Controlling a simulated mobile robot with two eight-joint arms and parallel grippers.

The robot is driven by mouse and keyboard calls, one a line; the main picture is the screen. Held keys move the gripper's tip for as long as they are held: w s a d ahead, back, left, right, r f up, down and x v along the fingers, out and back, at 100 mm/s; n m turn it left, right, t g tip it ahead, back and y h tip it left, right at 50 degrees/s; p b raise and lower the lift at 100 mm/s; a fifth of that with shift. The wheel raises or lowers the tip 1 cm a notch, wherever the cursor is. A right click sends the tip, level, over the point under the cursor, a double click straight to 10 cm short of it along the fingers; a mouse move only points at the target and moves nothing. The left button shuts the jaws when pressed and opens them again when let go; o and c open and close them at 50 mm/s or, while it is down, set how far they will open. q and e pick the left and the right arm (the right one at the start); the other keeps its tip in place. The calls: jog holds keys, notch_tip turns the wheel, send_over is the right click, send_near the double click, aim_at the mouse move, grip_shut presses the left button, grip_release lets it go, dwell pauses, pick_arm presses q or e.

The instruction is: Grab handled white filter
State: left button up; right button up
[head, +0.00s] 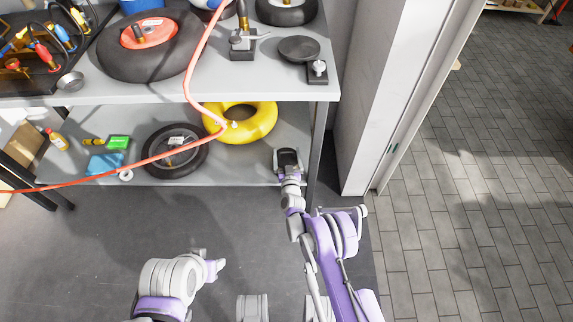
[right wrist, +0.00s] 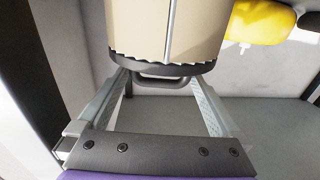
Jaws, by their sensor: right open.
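The white filter (right wrist: 165,30) shows in the right wrist view as a cream-coloured cylinder with a dark, toothed rim. Its dark loop handle (right wrist: 160,83) faces my right gripper. My right gripper (right wrist: 160,76) is open, with one finger on each side of the handle. I cannot tell whether either finger touches it. In the head view my right gripper (head: 288,158) is at the right front end of the lower shelf, and the filter is hard to make out there. My left gripper is not identifiable; only left arm links show.
A yellow ring (head: 241,122) and a black tyre (head: 174,151) lie on the lower shelf (head: 225,173), left of my right gripper. A red hose (head: 95,177) crosses the front. The upper shelf (head: 235,88) overhangs behind, and a bench leg (head: 316,150) stands close on the right.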

jog(key=shift+w, duration=0.5)
grip_shut()
